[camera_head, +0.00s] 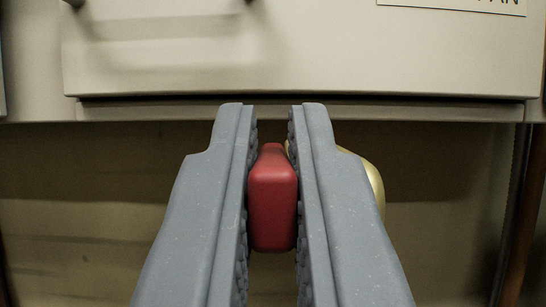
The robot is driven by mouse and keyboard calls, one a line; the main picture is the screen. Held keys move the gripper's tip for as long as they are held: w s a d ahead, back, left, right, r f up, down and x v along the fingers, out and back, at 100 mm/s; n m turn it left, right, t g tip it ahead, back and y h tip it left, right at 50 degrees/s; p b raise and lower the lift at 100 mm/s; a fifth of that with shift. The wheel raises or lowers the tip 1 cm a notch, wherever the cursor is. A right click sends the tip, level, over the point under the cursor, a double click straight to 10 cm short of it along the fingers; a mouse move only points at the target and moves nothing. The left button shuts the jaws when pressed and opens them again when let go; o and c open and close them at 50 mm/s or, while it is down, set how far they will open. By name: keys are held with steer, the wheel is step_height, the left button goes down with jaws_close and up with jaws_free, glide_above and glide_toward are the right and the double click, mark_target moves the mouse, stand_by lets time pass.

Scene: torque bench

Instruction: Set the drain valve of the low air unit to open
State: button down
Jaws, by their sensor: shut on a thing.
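The drain valve shows as a red handle (272,205) in the middle of the view, with a rounded brass-coloured body (373,186) partly visible behind the right finger. My gripper (272,150) has its two grey fingers on either side of the red handle and is shut on it. The handle's long side runs up and down in the picture. The rest of the valve body is hidden behind the fingers and handle. The low air unit (300,60) is a pale cream cabinet above the valve.
A label (455,5) with cut-off lettering is at the top right of the cabinet. A dark recess (110,200) lies below the cabinet's lower edge. A brown upright pipe or post (522,220) stands at the right.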

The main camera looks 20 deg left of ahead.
steer(key=shift+f, duration=0.15)
steer(key=c, duration=1.5)
jaws_free()
steer(key=shift+d, duration=0.1)
